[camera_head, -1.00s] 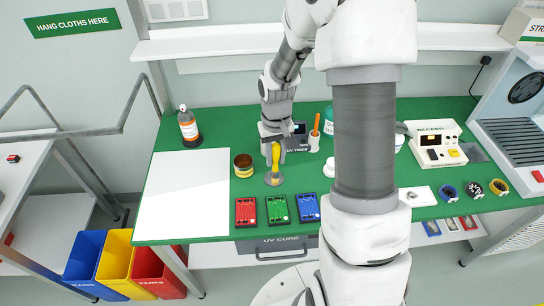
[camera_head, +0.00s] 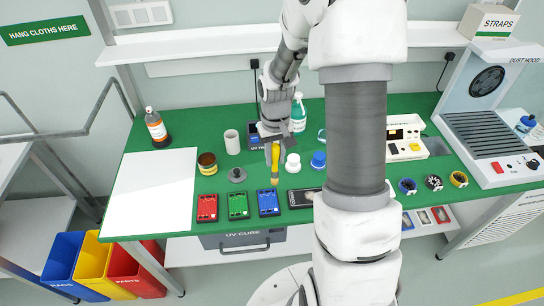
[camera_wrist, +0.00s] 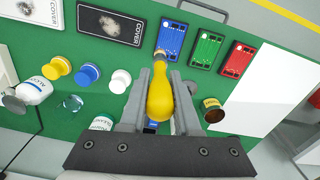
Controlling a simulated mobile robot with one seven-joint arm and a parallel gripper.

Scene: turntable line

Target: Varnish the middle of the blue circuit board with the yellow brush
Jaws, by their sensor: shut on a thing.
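My gripper (camera_head: 274,146) is shut on the yellow brush (camera_head: 275,160) and holds it upright, tip down; the yellow handle (camera_wrist: 160,98) also shows between the fingers in the wrist view. The blue circuit board (camera_head: 268,202) lies flat on the green bench, right of the green and red boards. The brush tip is at the board's far edge in both views; whether it touches I cannot tell. The blue board (camera_wrist: 171,38) is mostly uncovered in the wrist view.
The green board (camera_head: 238,206) and red board (camera_head: 207,208) lie left of the blue one. A black cover plate (camera_head: 302,198) lies right of it. A grey round piece (camera_head: 237,175), an open can (camera_head: 207,164) and white and blue knobs (camera_head: 318,160) stand behind. A white sheet (camera_head: 150,195) is left.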

